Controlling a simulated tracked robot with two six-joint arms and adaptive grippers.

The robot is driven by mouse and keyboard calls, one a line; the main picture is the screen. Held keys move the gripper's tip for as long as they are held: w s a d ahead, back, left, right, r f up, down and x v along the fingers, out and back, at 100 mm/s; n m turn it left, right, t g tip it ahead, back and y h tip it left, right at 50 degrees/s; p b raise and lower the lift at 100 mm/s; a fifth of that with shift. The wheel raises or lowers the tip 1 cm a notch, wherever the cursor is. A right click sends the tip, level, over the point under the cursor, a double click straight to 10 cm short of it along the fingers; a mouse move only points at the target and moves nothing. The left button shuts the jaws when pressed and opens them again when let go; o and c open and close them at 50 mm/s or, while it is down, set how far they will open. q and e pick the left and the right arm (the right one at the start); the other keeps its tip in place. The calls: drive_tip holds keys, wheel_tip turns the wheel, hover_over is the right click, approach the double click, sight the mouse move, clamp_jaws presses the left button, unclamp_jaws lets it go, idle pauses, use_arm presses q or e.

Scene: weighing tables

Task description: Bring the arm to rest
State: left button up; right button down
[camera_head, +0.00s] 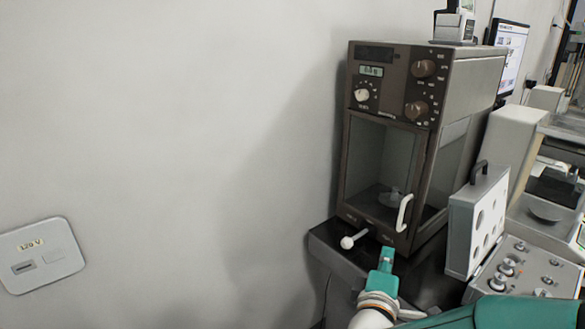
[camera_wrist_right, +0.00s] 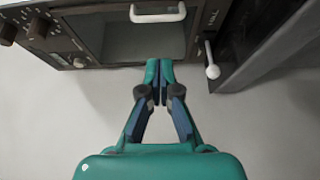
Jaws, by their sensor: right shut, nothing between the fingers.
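My right gripper (camera_head: 387,258) is green and sits in front of the brown balance (camera_head: 400,125), below its glass door. In the right wrist view my right gripper (camera_wrist_right: 160,65) has its fingertips together with nothing between them. The balance's white door handle (camera_head: 404,212) lies just above and to the right of the gripper in the head view. The handle also shows at the top of the right wrist view (camera_wrist_right: 158,16). The glass door looks shut. My left gripper is not in view.
A white-knobbed lever (camera_head: 348,242) sticks out left of the gripper. An open case of weights (camera_head: 520,268) stands at the right, with its lid (camera_head: 476,222) upright. A monitor (camera_head: 510,50) is behind. A wall panel (camera_head: 40,255) is at far left; the space before the wall is clear.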

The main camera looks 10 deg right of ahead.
drive_tip(key=s+f+g+y+p, duration=0.2)
drive_tip(key=f+g+y+p, duration=0.15)
drive_tip(key=f, duration=0.65)
drive_tip(key=s+f+g+y+p, duration=0.2)
drive_tip(key=f+p, duration=0.3)
drive_tip(key=f, duration=0.5)
drive_tip(key=s+a+f+m+g+y, duration=0.4)
drive_tip(key=s+a+f+m, duration=0.1)
drive_tip(key=s, duration=0.4)
drive_tip(key=s+a+f+m+g+y+p, duration=0.1)
drive_tip(key=s+a+f+m+g+y, duration=0.2)
drive_tip(key=s+a+f+m+g, duration=0.2)
drive_tip(key=s+a+f+m, duration=0.1)
drive_tip(key=s+a+m, duration=0.2)
drive_tip(key=s, duration=0.2)
drive_tip(key=shift+a+m+y, duration=0.15)
drive_tip(key=shift+m+y, duration=0.2)
drive_tip(key=shift+m, duration=0.05)
drive_tip(key=shift+s+f, duration=0.1)
